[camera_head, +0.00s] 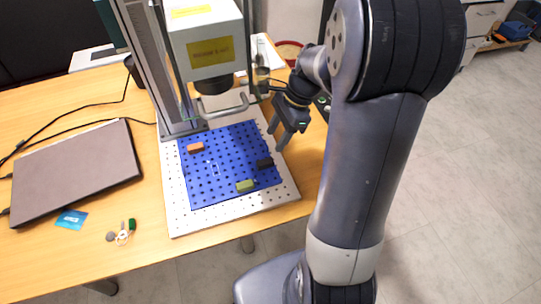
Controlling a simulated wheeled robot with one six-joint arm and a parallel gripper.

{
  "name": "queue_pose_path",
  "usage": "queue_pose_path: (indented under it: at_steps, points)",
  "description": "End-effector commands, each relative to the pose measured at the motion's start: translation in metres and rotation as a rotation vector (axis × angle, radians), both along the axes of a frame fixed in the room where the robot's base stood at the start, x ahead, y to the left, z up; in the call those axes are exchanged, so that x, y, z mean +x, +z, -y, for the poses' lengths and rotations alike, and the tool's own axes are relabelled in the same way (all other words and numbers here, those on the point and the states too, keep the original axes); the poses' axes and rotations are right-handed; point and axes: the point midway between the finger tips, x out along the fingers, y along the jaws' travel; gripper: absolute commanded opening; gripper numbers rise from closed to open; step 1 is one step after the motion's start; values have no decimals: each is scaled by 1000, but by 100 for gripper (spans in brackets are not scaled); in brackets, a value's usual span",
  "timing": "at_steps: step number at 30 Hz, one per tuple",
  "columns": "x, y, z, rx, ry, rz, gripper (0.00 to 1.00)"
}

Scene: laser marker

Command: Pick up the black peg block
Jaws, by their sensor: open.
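The black peg block (264,164) lies on the blue perforated mat (215,189), near its right edge. My gripper (276,138) is above and just right of the mat's upper right part, pointing down. Its fingers are apart and empty, and it sits a little beyond the black block in the picture, not touching it. A green block (245,186) lies just below and left of the black one. An orange block (195,148) lies at the mat's upper left.
The laser marker head (205,50) on its column stands over the mat's far side. A closed laptop (75,170) lies at left, with a blue card (71,220) and keys (122,233) near it. My arm covers the right side of the table.

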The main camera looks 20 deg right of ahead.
Motion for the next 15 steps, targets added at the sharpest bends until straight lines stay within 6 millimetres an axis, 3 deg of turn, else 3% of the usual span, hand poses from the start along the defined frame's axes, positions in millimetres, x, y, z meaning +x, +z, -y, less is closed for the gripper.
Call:
queue_pose_path:
  at_steps: [4,15]
  points:
    - [-2,-26,-11,1,4,-4,46]
    - [-3,-60,-27,0,6,-3,46]
